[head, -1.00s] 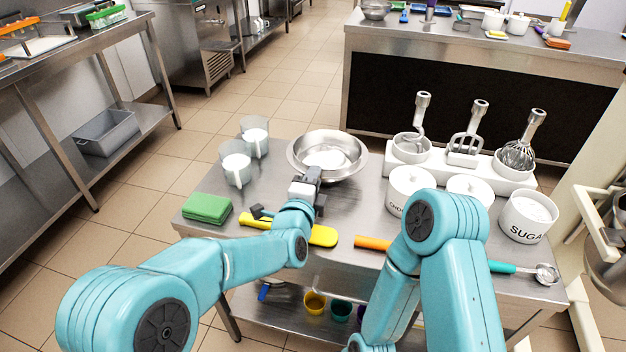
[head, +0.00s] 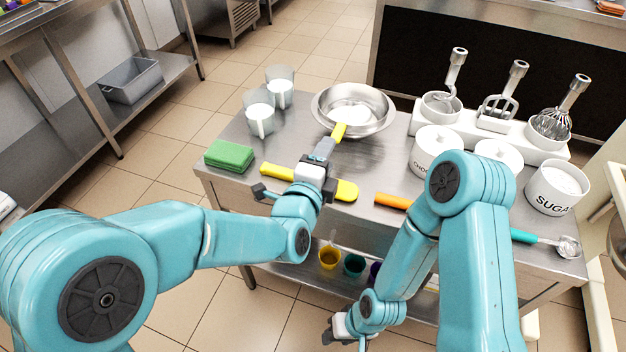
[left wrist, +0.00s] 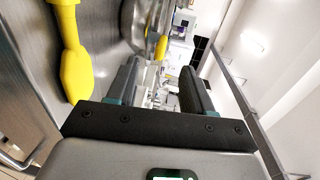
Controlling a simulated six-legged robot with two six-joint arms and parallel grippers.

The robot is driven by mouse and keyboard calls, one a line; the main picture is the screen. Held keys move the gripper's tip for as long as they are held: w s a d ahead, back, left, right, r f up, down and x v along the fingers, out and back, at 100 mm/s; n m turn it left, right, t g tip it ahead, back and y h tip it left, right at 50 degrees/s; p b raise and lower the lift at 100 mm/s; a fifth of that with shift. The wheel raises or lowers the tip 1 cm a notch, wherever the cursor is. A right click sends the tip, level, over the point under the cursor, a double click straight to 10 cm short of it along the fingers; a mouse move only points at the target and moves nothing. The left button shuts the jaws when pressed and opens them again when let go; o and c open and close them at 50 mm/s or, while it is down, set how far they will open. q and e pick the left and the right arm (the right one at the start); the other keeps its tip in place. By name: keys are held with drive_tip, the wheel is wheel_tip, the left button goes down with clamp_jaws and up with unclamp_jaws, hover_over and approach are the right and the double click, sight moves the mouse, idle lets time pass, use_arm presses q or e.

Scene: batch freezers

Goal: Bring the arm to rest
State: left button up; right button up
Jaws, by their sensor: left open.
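My left gripper (head: 326,150) is above the steel table, just in front of the steel bowl (head: 378,118). Its two fingers stand apart in the left wrist view (left wrist: 163,82), with nothing gripped. A short yellow handle (head: 339,131) shows just past its fingertips, at the bowl's near rim; it also shows beyond the fingers in the left wrist view (left wrist: 160,48). The left arm crosses over a yellow spatula (head: 346,190) lying on the table. My right gripper (head: 338,329) hangs low at the bottom of the head view, in front of the table; its jaw opening is unclear.
Two measuring jugs (head: 259,118) and a green sponge (head: 229,155) stand left of the bowl. A white rack with whisks (head: 495,140), white canisters (head: 556,190) and an orange-handled tool (head: 392,201) are to the right. Coloured cups (head: 328,258) sit on the lower shelf.

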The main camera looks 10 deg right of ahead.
use_arm(q)
drive_tip(key=f+v, duration=0.1)
drive_tip(key=v, duration=0.6)
drive_tip(key=w+a+f+n+y+p, duration=0.3)
drive_tip(key=w+a+f+y, duration=0.1)
drive_tip(key=a, duration=0.6)
drive_tip(key=s+a+f+n+g+y+p, duration=0.2)
drive_tip(key=a+f+n+g+p, duration=0.15)
drive_tip(key=a+f, duration=0.7)
drive_tip(key=s+a+f+n+g+p, duration=0.2)
drive_tip(key=s+a+f+n+g, duration=0.25)
drive_tip(key=s+f+n, duration=0.35)
use_arm(e)
wheel_tip(320, 180, up, 8)
drive_tip(key=shift+c, duration=0.4)
use_arm(q)
drive_tip(key=s+d+f+n+g, duration=0.2)
drive_tip(key=s+n+g, duration=0.3)
drive_tip(key=s+n, duration=0.7)
drive_tip(key=shift+s+d+f+h, duration=0.2)
drive_tip(key=shift+s+f+h, duration=0.2)
drive_tip(key=shift+s+f, duration=0.25)
